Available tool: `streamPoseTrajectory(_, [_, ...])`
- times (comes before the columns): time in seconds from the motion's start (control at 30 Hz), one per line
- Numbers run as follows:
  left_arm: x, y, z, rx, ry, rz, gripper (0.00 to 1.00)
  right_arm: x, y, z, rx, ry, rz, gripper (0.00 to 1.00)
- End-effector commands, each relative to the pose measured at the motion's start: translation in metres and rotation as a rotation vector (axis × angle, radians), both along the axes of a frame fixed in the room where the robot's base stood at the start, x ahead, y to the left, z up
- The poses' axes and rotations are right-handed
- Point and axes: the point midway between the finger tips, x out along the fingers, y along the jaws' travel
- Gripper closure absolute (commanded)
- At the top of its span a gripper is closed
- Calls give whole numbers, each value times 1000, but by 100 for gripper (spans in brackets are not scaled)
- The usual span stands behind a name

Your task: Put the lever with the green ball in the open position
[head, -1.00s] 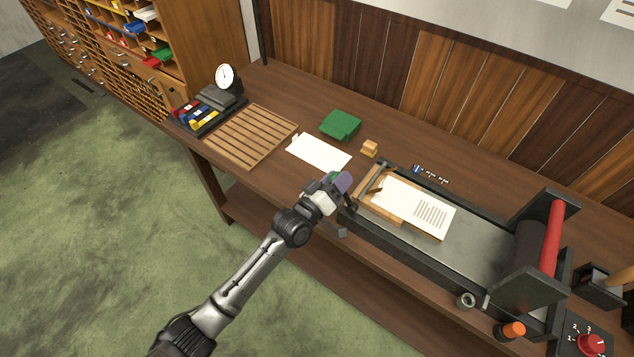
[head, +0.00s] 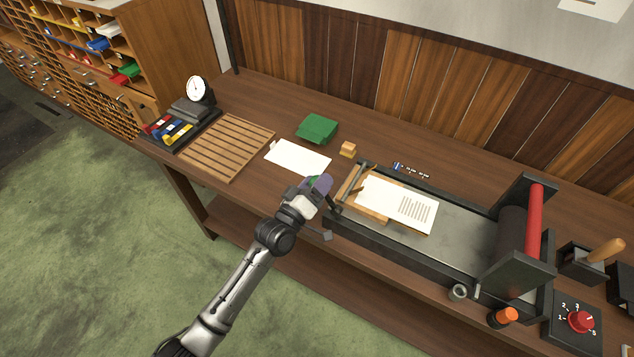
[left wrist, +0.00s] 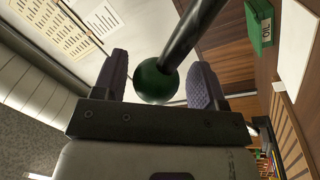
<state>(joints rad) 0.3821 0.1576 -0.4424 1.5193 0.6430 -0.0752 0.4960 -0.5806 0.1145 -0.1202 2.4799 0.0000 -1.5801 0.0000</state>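The lever's green ball (left wrist: 156,82) sits between the two fingers of my left gripper (left wrist: 160,85) in the left wrist view. The fingers stand open, one on each side of the ball, with a narrow gap showing on both sides. The dark lever rod (left wrist: 195,28) runs from the ball toward the top right of that view. In the head view my left gripper (head: 318,187) is at the left end of the press (head: 465,242), and only a sliver of green shows by the fingers. My right gripper is not in view.
A printed sheet (head: 410,203) lies on the press bed. Nearby are a white sheet (head: 297,158), a green box (head: 317,128), a small wooden block (head: 348,149) and a slatted wooden rack (head: 228,148). A red dial (head: 580,321) is at the far right.

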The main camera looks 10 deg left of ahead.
Motion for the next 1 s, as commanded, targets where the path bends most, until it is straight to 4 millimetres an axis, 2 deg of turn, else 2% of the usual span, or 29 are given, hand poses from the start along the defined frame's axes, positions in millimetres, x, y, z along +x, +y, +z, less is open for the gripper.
streamPoseTrajectory(0.27, [-1,-1,1,0,-2,-1,31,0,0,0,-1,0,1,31])
streamPoseTrajectory(0.43, [-12,5,-2,1,-1,-1,31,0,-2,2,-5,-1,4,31])
streamPoseTrajectory(0.8, [-76,37,-13,2,1,-1,31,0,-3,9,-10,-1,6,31])
streamPoseTrajectory(1.0, [-103,51,-18,1,-1,-1,31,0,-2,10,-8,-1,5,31])
